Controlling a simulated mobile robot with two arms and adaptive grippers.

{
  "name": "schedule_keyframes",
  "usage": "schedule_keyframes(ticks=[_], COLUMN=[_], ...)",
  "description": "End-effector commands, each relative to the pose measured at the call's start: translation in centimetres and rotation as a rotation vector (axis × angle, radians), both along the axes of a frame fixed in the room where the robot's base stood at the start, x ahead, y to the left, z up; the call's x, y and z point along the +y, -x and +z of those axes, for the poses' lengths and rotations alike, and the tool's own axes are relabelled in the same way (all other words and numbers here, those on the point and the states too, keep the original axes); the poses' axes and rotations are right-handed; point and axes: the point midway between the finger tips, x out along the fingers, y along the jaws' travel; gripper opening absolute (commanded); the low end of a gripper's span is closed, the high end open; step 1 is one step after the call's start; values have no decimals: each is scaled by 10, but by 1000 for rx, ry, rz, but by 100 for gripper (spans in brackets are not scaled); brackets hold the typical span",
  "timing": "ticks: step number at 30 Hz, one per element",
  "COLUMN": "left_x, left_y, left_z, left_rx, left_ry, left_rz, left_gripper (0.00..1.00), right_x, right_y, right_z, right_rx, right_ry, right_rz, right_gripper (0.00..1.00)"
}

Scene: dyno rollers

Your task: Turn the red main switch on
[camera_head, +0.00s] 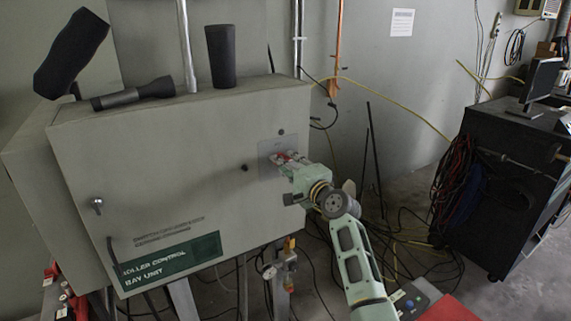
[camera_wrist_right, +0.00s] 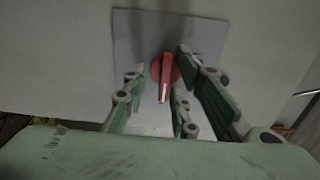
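The red main switch (camera_wrist_right: 165,76) is on a light square plate (camera_wrist_right: 135,40) on the front of the grey control cabinet. In the right wrist view it is a red disc with a raised handle pointing roughly down. My right gripper (camera_wrist_right: 160,85) is open, with its green fingers spread on either side of the handle. I cannot tell whether any finger touches it. In the head view my right gripper (camera_head: 287,162) is at the plate (camera_head: 268,150) and mostly hides the switch. My left gripper is not in view.
The grey cabinet (camera_head: 150,190) carries a green "Roller Control Bay Unit" label (camera_head: 170,264) and a small latch (camera_head: 97,205). A flashlight (camera_head: 135,94) and a dark cup-like object (camera_head: 221,56) are on top. Cables (camera_head: 410,250) lie on the floor near a black cart (camera_head: 510,180).

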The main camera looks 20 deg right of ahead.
Motion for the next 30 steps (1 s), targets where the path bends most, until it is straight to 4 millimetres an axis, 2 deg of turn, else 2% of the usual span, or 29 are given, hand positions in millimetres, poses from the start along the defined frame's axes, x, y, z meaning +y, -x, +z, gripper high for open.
schedule_keyframes(ticks=[9,14,24,30], left_x=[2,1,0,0], left_y=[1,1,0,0], left_z=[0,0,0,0], left_rx=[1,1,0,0], left_ry=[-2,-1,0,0], left_rz=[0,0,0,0], left_gripper=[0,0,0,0], right_x=[-2,-5,-18,-24], right_y=[1,12,71,99], right_z=[5,5,3,3], right_rx=[-8,-10,-7,-6], right_ry=[1,2,3,2], right_rz=[-3,-3,0,3], right_gripper=[28,28,28,28])
